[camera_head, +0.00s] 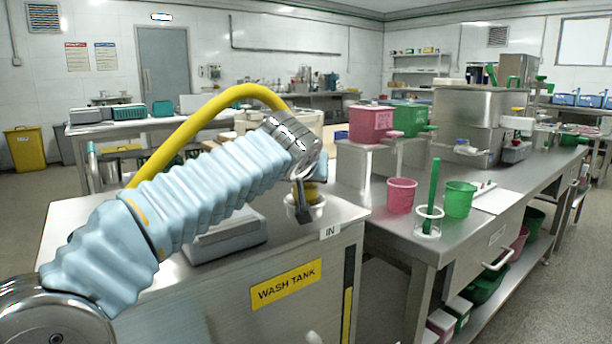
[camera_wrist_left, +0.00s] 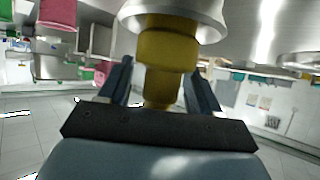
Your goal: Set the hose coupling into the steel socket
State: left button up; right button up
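The hose coupling (camera_wrist_left: 167,58) is a yellow stepped cylinder in the left wrist view; a bit of it shows in the head view (camera_head: 309,188). Its wide end meets the pale rim of the steel socket (camera_wrist_left: 178,14); how deep it sits is hidden. In the head view the steel socket (camera_head: 317,209) stands on the wash tank top beside the IN label. My left gripper (camera_wrist_left: 160,82) has a finger on each side of the coupling's narrower part, with a visible gap on the left. It points down at the socket (camera_head: 303,203).
The yellow hose (camera_head: 190,125) arches over my left arm. A grey box (camera_head: 225,238) lies on the wash tank (camera_head: 225,300) left of the socket. Right, a steel bench holds a pink cup (camera_head: 401,195), a green cup (camera_head: 459,199) and a glass beaker (camera_head: 428,222).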

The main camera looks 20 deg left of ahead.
pick_arm(q)
jog(key=shift+r, duration=0.1)
jog(key=shift+s+r, duration=0.15)
jog(key=v, duration=1.1)
jog(key=shift+s+b, duration=0.25)
jog(key=shift+b, duration=0.1)
jog(key=shift+d+r, duration=0.1)
dwell(0.5)
